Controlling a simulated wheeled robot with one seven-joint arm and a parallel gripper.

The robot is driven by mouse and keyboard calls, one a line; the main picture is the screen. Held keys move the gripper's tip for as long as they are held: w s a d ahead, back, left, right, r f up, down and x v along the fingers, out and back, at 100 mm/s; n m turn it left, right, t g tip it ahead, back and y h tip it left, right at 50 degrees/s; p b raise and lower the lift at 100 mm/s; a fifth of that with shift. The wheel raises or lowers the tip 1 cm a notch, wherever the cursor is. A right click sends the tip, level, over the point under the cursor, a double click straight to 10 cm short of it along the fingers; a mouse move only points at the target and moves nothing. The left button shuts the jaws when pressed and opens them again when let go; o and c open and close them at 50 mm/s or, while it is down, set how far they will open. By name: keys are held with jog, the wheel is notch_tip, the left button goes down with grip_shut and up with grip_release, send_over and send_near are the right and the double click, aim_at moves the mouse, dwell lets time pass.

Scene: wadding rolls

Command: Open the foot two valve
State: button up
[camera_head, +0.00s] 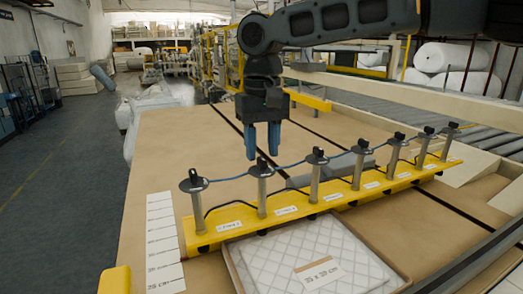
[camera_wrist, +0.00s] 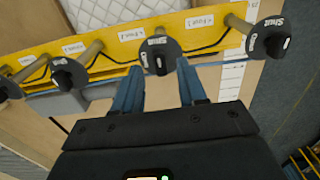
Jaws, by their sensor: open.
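A yellow rail (camera_head: 210,238) carries a row of upright metal posts, each topped by a round black valve with a raised handle. The second valve from the left (camera_head: 261,168) stands directly below my gripper (camera_head: 262,154). In the wrist view this valve (camera_wrist: 155,51) lies just ahead of my blue fingertips (camera_wrist: 158,70), lined up with the gap between them. White lettering on its disc looks like "Shut". My gripper is open and empty, and I see no contact. The rail labels are small; one (camera_wrist: 200,20) seems to read "Foot 1", another (camera_wrist: 130,34) "Foot 2".
The end valve (camera_head: 194,181) stands close on the left, and it shows "Shut" in the wrist view (camera_wrist: 268,43). A third valve (camera_head: 317,157) is close on the right. A quilted panel (camera_head: 310,250) lies in front.

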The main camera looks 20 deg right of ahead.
jog(key=shift+f, duration=0.85)
jog(key=shift+c, duration=0.3)
grip_shut()
